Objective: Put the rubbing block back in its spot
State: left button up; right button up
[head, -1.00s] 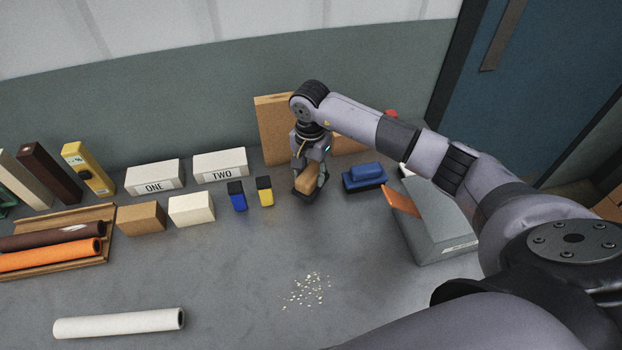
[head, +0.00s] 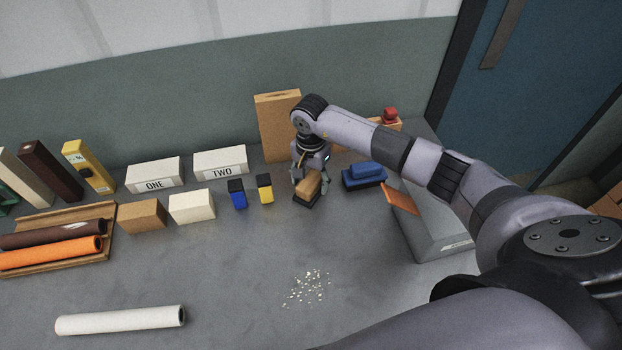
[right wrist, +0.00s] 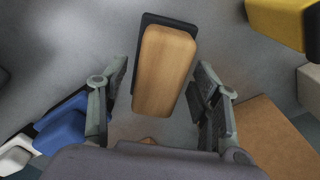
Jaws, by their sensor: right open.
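Part of the block's back end is hidden by the gripper in the head view. My left gripper is not in view.
A blue block on a dark base (head: 364,176) stands close on the right, beside a grey sloped box (head: 432,225). White crumbs (head: 308,288) lie in front, where the table is otherwise clear.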

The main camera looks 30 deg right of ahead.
aim_at(311, 179)
jog(key=shift+r, duration=0.1)
jog(key=shift+r, duration=0.2)
notch_tip(311, 179, up, 12)
jog(key=b, duration=0.3)
jog(key=shift+f, duration=0.15)
